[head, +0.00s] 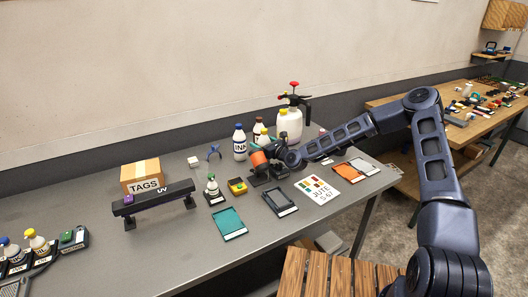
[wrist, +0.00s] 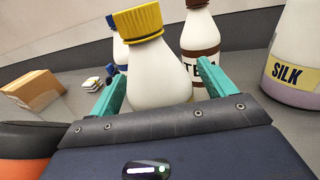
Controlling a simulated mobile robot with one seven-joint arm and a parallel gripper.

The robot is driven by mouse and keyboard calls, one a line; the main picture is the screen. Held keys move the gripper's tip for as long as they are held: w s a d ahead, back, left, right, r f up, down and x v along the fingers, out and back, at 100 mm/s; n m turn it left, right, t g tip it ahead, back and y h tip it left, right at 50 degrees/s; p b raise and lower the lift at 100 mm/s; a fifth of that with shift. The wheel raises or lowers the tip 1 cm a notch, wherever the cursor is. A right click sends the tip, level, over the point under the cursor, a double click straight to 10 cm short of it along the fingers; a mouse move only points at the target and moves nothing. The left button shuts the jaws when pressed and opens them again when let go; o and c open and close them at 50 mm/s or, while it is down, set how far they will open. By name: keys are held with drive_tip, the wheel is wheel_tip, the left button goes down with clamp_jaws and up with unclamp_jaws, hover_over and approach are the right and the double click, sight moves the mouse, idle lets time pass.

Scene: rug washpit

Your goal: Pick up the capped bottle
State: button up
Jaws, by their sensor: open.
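A white bottle with a ribbed yellow cap (wrist: 150,70) stands in the middle of the wrist view, leaning in the tilted picture. In the head view only its yellow cap (head: 264,132) and upper part show behind my arm. My gripper (wrist: 158,90) is open, with one teal finger on each side of the bottle's body; I cannot tell whether either touches it. The gripper's dark body hides the bottle's base. Other capped bottles stand close behind: a blue-capped INK bottle (head: 239,145) and a brown-capped bottle (wrist: 201,45) with a brown label.
A large white sprayer jug labelled SILK (wrist: 294,65) stands to the right. An orange and black object (wrist: 25,145) is close at the lower left. A TAGS box (head: 142,177) and a black UV stand (head: 160,196) are further left on the grey bench (head: 200,250).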

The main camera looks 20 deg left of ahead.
drive_tip(key=shift+w+a, duration=0.2)
drive_tip(key=shift+a, duration=0.1)
drive_tip(key=c, duration=1.4)
